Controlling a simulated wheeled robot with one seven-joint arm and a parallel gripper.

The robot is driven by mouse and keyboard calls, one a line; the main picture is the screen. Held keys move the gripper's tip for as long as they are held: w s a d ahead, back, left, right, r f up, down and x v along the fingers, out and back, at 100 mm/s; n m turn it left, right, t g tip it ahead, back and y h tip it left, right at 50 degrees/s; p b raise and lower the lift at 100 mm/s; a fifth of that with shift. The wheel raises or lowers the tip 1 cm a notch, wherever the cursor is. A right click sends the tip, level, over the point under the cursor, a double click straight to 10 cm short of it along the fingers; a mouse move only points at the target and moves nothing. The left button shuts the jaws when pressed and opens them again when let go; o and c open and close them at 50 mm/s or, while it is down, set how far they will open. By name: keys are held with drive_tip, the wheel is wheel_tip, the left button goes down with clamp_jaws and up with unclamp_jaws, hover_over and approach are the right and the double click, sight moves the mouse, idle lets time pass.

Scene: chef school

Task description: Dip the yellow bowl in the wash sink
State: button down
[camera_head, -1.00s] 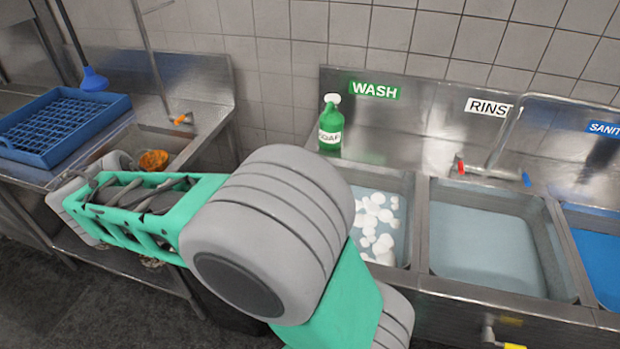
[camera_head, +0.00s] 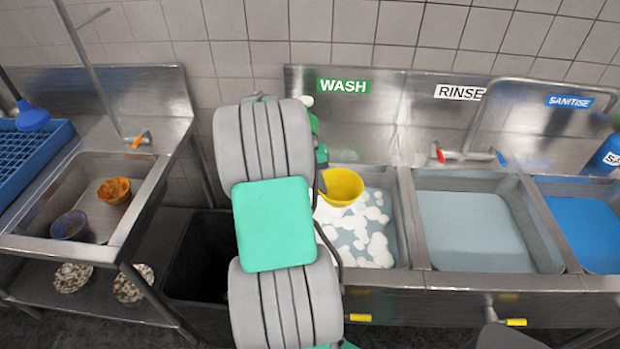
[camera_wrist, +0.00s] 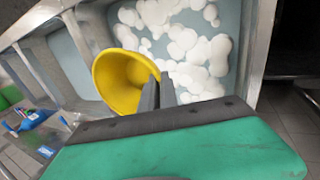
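The yellow bowl (camera_head: 348,190) is at the back left of the wash sink (camera_head: 401,228), over water with white foam. In the wrist view the bowl (camera_wrist: 112,82) is tilted, its opening facing partly sideways. My gripper (camera_wrist: 157,92) has its dark fingers closed on the bowl's rim. I cannot tell whether the bowl touches the water or foam. A green WASH label (camera_head: 343,86) marks the sink.
The rinse sink (camera_head: 475,230) and blue sanitise sink (camera_head: 582,225) lie to the right, with a tap (camera_head: 465,155) behind. On the left, another sink holds an orange bowl (camera_head: 114,190) and a dark bowl (camera_head: 69,225). A black bin (camera_head: 195,262) stands between the counters.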

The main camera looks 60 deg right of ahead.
drive_tip(key=shift+s+d+f, duration=0.15)
drive_tip(key=shift+s+d, duration=0.15)
drive_tip(key=shift+f+b, duration=0.3)
drive_tip(key=shift+b, duration=0.05)
wheel_tip(320, 180, down, 24)
drive_tip(key=b, duration=1.7)
drive_tip(key=shift+b, duration=0.3)
drive_tip(key=shift+f, duration=0.3)
drive_tip(key=shift+f+b, duration=1.05)
drive_tip(key=shift+f, duration=0.5)
drive_tip(key=shift+w+a, duration=0.1)
drive_tip(key=shift+w+a, duration=0.2)
drive_tip(key=shift+w, duration=0.25)
